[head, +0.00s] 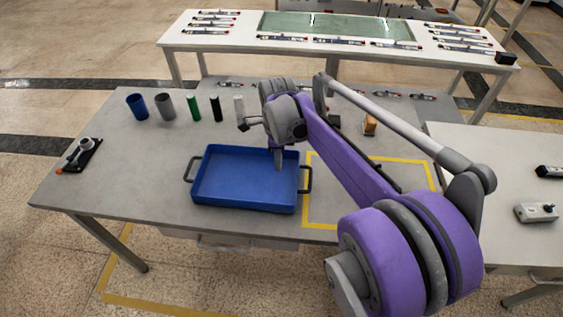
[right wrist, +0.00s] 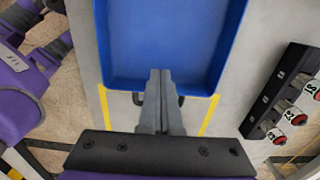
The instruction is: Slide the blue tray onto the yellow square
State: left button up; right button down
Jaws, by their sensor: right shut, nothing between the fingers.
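The blue tray (head: 243,200) lies on the grey table, a black handle at each short end. The yellow square (head: 400,161) is a taped outline just right of it. The tray's right handle reaches over the square's left line; the tray body lies left of it. My right gripper (head: 278,164) is shut and empty, pointing down at the tray's right end. In the right wrist view the shut fingers (right wrist: 160,76) overlap the tray's near wall (right wrist: 120,83) and partly hide the handle. Whether they touch the tray I cannot tell. My left gripper is not in view.
Behind the tray stand a blue cup (head: 137,107), a grey cup (head: 165,107) and several small cylinders. A black device (head: 79,155) lies at the left. A wooden block (head: 370,124) sits behind the square. My right arm covers part of the square, whose visible inside is bare.

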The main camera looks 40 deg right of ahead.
aim_at(292, 185)
notch_tip(292, 185, down, 8)
jog(key=shift+r+b, duration=0.15)
jog(key=shift+b, duration=0.25)
jog(key=shift+s+d+r, duration=0.25)
jog(key=shift+s+d, duration=0.65)
jog(key=shift+s, duration=0.1)
jog(key=shift+s+d, duration=0.35)
jog(key=shift+s, duration=0.1)
jog(key=s+d, duration=0.8)
jog(key=s, duration=0.1)
jog(key=s+d, duration=0.8)
jog(key=s, duration=0.2)
jog(key=s+d+b, duration=0.1)
jog(key=s+d, duration=0.8)
jog(key=shift+s, duration=0.3)
jog(key=shift+w, duration=0.1)
